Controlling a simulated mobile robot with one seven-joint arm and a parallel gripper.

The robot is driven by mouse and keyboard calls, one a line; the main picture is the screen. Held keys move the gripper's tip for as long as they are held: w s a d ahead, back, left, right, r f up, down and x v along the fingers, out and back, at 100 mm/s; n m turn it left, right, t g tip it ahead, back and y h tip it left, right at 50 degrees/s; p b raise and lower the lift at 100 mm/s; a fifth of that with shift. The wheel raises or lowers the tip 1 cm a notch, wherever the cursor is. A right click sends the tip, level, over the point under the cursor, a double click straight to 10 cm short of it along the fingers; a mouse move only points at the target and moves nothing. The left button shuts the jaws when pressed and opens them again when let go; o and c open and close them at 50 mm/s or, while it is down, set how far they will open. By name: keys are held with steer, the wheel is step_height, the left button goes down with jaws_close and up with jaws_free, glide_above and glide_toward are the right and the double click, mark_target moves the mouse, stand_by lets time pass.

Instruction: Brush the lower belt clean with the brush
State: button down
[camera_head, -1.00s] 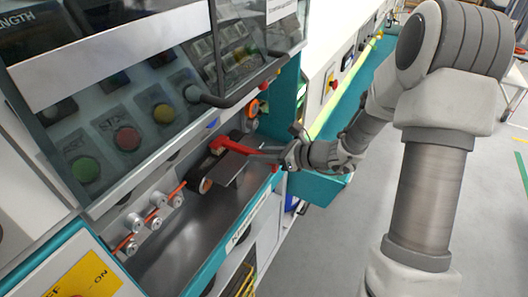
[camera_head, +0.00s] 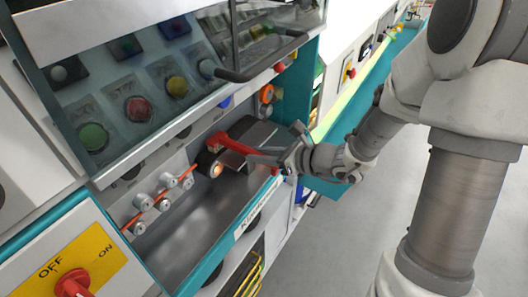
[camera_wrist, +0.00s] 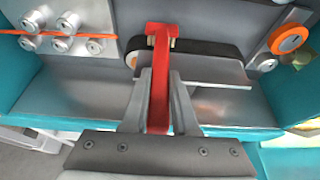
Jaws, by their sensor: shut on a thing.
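A red brush (camera_wrist: 160,85) stands between the fingers of my gripper (camera_wrist: 160,76) in the wrist view. My gripper is shut on its handle. The brush (camera_head: 234,145) reaches left from my gripper (camera_head: 264,158) in the head view, with its head over the lower belt. The lower belt (camera_wrist: 215,48) is a black band around rollers, and the brush head lies at its left end. I cannot tell whether the bristles touch it. The belt's left end (camera_head: 205,166) also shows in the head view. A grey plate (camera_wrist: 208,72) hides part of the belt's near side.
An orange cable (camera_wrist: 40,35) runs among several small metal rollers to the left. An orange-ringed wheel (camera_wrist: 289,39) stands to the right. A glass guard with a handle (camera_head: 262,68) hangs above. The metal tray floor (camera_head: 190,235) at front left is clear.

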steer(key=w+d+p, duration=0.2)
steer(key=w+d, duration=0.5)
steer(key=w, duration=0.2)
steer(key=shift+w, duration=0.35)
stand_by(0.8)
steer(key=shift+d+r+p, duration=0.1)
steer(key=shift+p, duration=0.2)
step_height(320, 180, up, 2)
steer(key=shift+r+p, duration=0.15)
steer(key=shift+p, duration=0.65)
